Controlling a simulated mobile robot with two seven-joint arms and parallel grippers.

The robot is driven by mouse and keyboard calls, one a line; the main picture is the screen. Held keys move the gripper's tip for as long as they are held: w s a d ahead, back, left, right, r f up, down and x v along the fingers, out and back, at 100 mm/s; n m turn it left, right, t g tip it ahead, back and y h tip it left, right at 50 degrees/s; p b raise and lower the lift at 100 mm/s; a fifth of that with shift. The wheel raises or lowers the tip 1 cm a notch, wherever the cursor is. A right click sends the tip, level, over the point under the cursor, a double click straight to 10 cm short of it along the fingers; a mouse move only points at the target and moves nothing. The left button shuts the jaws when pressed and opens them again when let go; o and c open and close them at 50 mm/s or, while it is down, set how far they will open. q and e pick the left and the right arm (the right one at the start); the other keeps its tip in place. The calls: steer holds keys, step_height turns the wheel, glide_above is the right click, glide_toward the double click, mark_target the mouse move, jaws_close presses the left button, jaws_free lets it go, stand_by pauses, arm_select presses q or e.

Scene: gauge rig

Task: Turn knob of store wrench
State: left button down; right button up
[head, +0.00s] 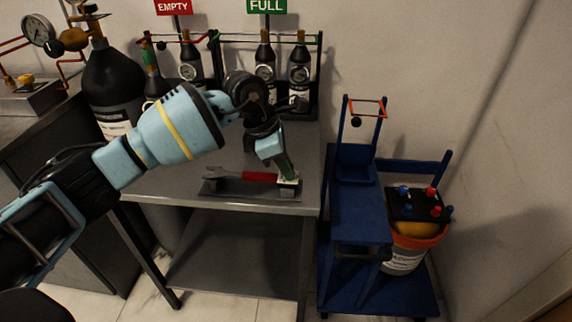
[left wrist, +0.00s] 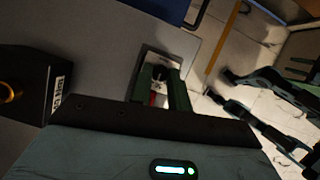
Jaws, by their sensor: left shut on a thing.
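The store wrench (head: 262,177), with a red handle, lies in a low dark holder (head: 213,187) on the grey table. At the holder's right end is a pale block (head: 290,184). In the left wrist view a small black knob (left wrist: 158,73) sits on a pale plate (left wrist: 163,60). My left gripper (head: 287,175) comes down from above at that end. Its green fingers (left wrist: 160,84) are shut on the knob and hide part of it. A bit of red shows just below them. My right gripper does not show in the head view.
A blue cart (head: 362,215) with a bucket (head: 410,250) stands right of the table. Bottles under EMPTY (head: 174,7) and FULL (head: 266,6) signs stand at the back. A large black cylinder (head: 110,80) with a gauge is at left. The front right table edge is close.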

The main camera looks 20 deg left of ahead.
arm_select(q)
steer(key=m+g, duration=0.1)
steer(key=m, duration=0.2)
steer(key=shift+w+b, duration=0.15)
steer(key=shift+b, duration=0.15)
steer(key=shift+m+g, duration=0.3)
steer(key=shift+m, duration=0.2)
steer(key=c, duration=1.3)
jaws_free()
steer(key=shift+a+r, duration=0.1)
steer(key=v, duration=0.7)
steer(key=shift+a+r, duration=0.2)
steer(key=shift+r, duration=0.1)
